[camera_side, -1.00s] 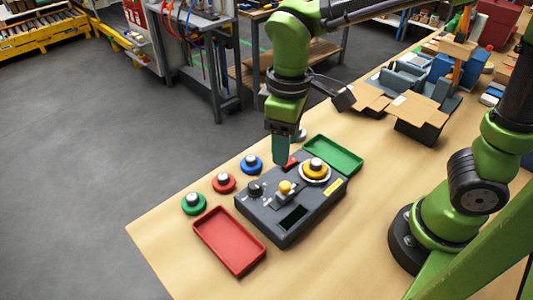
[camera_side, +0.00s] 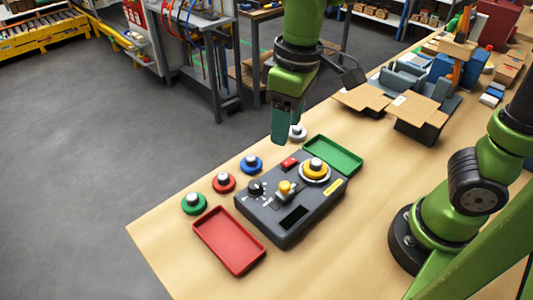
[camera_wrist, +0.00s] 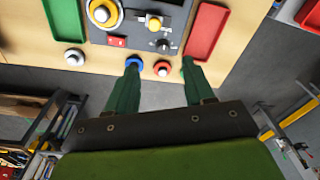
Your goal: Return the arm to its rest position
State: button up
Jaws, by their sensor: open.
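My gripper (camera_side: 280,122) is in the air above the back edge of the table, beyond the dark grey control box (camera_side: 262,217). In the wrist view my gripper (camera_wrist: 158,75) has its two green fingers wide apart with nothing between them. The box also shows at the top of the wrist view (camera_wrist: 140,38).
A red tray (camera_side: 229,241) and a green tray (camera_side: 333,154) flank the box. Green (camera_side: 194,204), red (camera_side: 224,182), blue (camera_side: 251,164) and whitish (camera_side: 297,132) knobbed pieces stand along the table's back edge. Open cardboard boxes (camera_side: 417,117) are farther right. The table's front left is bare.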

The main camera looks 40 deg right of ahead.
jog(key=s+d+m+t, duration=0.2)
jog(key=d+m+t, duration=0.1)
jog(key=d, duration=0.3)
jog(key=s+d+r+m+t+y, duration=0.1)
jog(key=s+d+m+t, duration=0.2)
jog(key=d+m, duration=0.2)
jog(key=shift+d, duration=0.75)
